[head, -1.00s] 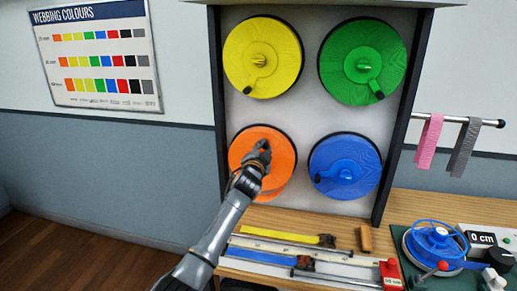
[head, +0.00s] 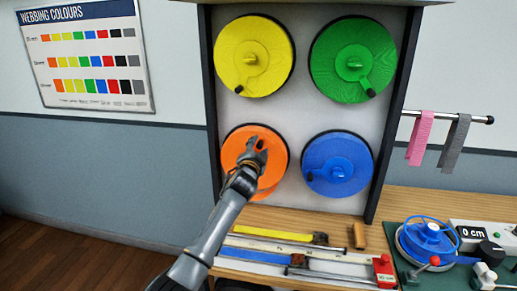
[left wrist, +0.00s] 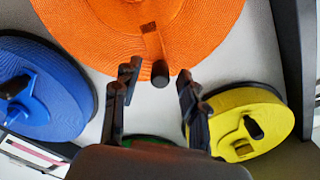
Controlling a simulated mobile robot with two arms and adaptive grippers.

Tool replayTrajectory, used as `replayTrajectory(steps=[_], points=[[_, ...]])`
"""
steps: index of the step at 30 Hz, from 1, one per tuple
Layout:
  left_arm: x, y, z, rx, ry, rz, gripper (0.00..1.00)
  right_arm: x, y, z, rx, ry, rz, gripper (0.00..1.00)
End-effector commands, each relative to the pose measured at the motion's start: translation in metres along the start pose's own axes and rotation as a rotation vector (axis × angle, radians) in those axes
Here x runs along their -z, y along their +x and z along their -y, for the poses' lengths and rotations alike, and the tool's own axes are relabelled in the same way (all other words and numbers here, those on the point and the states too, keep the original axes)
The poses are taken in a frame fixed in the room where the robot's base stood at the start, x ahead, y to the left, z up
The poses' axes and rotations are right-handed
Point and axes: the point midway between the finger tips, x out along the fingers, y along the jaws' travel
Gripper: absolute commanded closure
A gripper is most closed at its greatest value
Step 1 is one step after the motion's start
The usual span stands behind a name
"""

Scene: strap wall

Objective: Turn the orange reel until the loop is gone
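The orange reel (head: 236,147) hangs at the lower left of the dark-framed board. My right gripper is not in view.
A yellow reel (head: 235,52), a green reel (head: 330,82) and a blue reel (head: 318,156) share the board. Pink and grey straps (head: 420,138) hang at right.

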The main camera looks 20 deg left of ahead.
Motion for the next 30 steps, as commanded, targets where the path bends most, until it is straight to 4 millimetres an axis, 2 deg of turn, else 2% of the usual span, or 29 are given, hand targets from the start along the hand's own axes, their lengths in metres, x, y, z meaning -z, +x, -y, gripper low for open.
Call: replayTrajectory(steps=[6,11,30], points=[[0.0,-0.002,0.0,0.0,0.0,0.0,0.57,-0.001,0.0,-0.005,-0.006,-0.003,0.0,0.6],[-0.001,-0.013,-0.001,0.0,0.0,0.0,0.57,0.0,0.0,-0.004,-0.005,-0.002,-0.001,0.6],[-0.001,-0.108,-0.001,-0.001,0.0,0.0,0.57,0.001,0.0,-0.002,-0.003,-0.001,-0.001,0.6]])
